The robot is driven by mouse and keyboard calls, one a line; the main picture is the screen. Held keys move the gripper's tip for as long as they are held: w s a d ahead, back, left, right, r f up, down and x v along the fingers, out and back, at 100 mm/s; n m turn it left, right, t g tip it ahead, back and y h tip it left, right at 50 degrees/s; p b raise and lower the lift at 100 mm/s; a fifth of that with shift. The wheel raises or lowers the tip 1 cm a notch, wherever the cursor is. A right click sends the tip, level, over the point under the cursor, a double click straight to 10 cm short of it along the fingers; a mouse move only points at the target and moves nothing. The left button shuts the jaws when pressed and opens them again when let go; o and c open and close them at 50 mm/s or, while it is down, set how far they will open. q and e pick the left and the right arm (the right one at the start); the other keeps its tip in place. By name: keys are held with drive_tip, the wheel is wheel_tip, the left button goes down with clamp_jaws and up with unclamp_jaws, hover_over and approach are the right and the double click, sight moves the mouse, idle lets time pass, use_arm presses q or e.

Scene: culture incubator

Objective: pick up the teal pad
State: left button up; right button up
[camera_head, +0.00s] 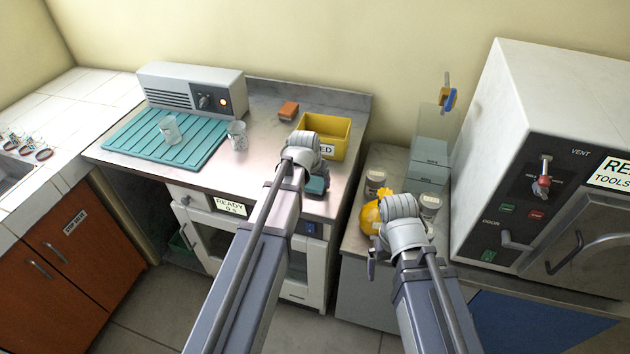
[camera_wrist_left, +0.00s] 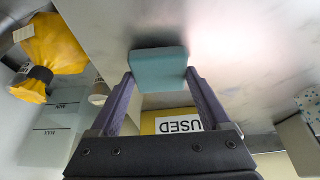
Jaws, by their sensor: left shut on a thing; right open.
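The teal pad (camera_head: 317,186) is at the front right of the steel counter, partly hidden by my left wrist in the head view. In the left wrist view the teal pad (camera_wrist_left: 158,68) sits between the two fingertips. My left gripper (camera_head: 312,177) is shut on it, with a finger along each side. I cannot tell whether the pad touches the counter or is just above it. My right gripper (camera_head: 378,252) is open and empty, low in front of the side cabinet, near a yellow bag (camera_head: 369,218).
A yellow bin (camera_head: 338,132) marked USED stands just behind my left gripper. An orange block (camera_head: 288,110) lies further back. A teal ribbed mat (camera_head: 135,143) with a glass (camera_head: 170,130) on it and a cup (camera_head: 237,135) beside it are left. Jars (camera_head: 375,181) stand right.

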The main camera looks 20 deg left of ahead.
sight(315, 183)
use_arm(q)
wheel_tip(315, 183, up, 9)
drive_tip(key=p, duration=0.8)
drive_tip(key=shift+r+p, duration=0.2)
drive_tip(key=shift+p, duration=0.2)
drive_tip(key=shift+r, duration=0.1)
wheel_tip(315, 183, down, 10)
drive_tip(key=b, duration=0.9)
drive_tip(key=shift+b, duration=0.4)
drive_tip(key=o, duration=1.1)
drive_tip(key=shift+o, duration=0.2)
